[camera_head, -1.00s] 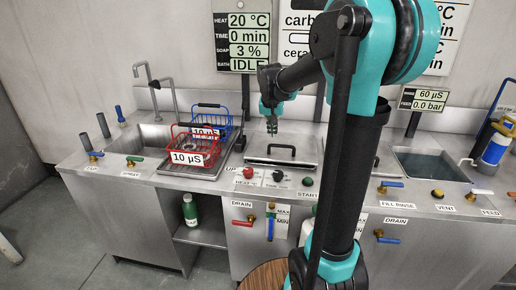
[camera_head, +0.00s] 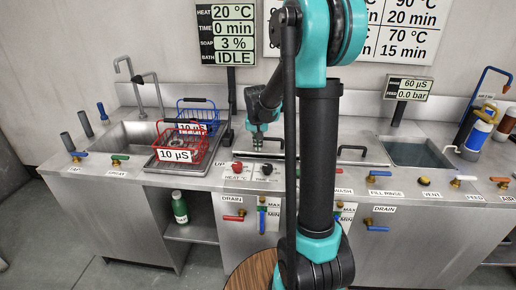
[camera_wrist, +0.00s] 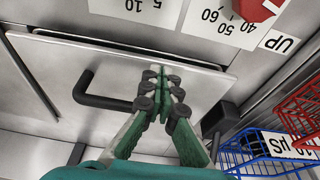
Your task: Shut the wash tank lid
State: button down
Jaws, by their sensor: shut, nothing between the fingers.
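A flat steel lid with a black bar handle lies level over a tank in the middle of the counter. In the head view my arm covers much of it. In the wrist view the lid (camera_wrist: 55,75) fills the left and centre, with its handle (camera_wrist: 100,97) left of my fingers. My gripper (camera_head: 258,141) is at the lid's left part; the wrist view shows its fingertips (camera_wrist: 164,80) together and empty, over the lid beside the handle. Contact with the lid cannot be told. A WASH label (camera_head: 342,191) is on the counter front, right of my arm.
A red basket (camera_head: 181,146) and a blue basket (camera_head: 193,118) stand left of the lid. A red knob (camera_head: 238,168) is in front of it. Another black handle (camera_head: 352,150) shows right of my arm. An open water basin (camera_head: 418,156) lies further right.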

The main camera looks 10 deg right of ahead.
jog(key=shift+f, duration=0.6)
jog(key=shift+s+f+t, duration=0.2)
jog(key=shift+f+t, duration=0.3)
jog(key=shift+f, duration=0.7)
jog(key=shift+s+a+f, duration=0.1)
jog(key=shift+s, duration=0.05)
